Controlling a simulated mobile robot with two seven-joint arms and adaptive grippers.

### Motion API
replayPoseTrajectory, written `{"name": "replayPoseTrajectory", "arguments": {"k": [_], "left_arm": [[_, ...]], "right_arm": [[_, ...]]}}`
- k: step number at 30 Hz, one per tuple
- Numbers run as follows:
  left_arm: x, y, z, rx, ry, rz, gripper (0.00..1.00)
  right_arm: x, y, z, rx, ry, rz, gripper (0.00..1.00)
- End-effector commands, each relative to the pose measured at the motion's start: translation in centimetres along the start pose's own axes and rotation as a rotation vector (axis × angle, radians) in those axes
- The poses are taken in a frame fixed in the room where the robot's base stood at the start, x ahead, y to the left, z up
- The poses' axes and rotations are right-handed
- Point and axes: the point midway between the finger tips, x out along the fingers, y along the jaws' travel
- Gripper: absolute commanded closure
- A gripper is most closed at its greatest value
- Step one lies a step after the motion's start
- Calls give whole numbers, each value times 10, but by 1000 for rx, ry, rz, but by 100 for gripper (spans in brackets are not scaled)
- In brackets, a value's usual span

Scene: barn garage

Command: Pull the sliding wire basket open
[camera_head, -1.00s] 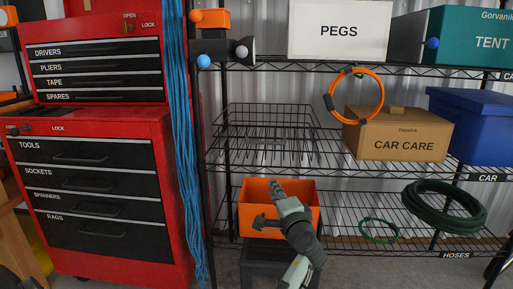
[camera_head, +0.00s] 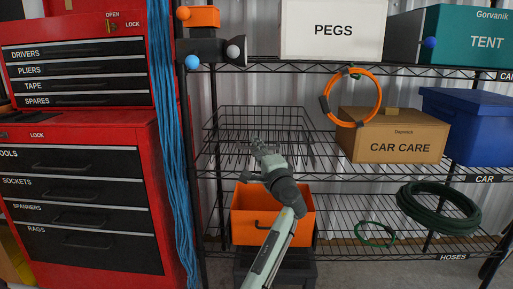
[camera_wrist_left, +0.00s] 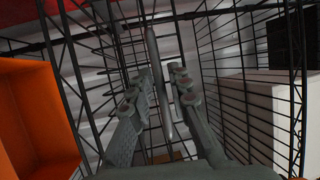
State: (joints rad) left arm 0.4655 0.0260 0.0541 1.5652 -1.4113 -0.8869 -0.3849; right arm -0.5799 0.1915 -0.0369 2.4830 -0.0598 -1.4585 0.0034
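The wire basket (camera_head: 265,113) is a dark mesh basket on the middle wire shelf, left of the car care box. My left gripper (camera_head: 258,158) is in front of its lower part, with my arm rising from below. In the left wrist view the two fingers (camera_wrist_left: 163,88) are apart, and a grey bar (camera_wrist_left: 153,55) shows in or behind the gap between them. I cannot tell whether they touch it. Dark wire mesh surrounds the fingers there. My gripper hides part of the basket's front. My right gripper is not in view.
An orange bin (camera_head: 306,212) stands below, behind my arm. The car care box (camera_head: 395,148) with an orange hoop (camera_head: 378,103) in front is to the right. Blue cords (camera_head: 170,140) and a red tool cabinet (camera_head: 147,125) are at the left.

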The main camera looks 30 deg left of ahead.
Motion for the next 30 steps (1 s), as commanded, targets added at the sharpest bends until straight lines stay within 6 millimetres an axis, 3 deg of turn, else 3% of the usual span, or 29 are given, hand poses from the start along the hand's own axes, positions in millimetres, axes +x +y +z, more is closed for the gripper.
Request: {"name": "replayPoseTrajectory", "arguments": {"k": [7, 12, 30], "left_arm": [[1, 0, 0, -1, 0, 0, 82], [1, 0, 0, -1, 0, 0, 100], [0, 1, 0, -1, 1, 1, 100]], "right_arm": [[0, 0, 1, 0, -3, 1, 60], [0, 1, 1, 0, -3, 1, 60], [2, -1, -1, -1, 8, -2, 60]]}}
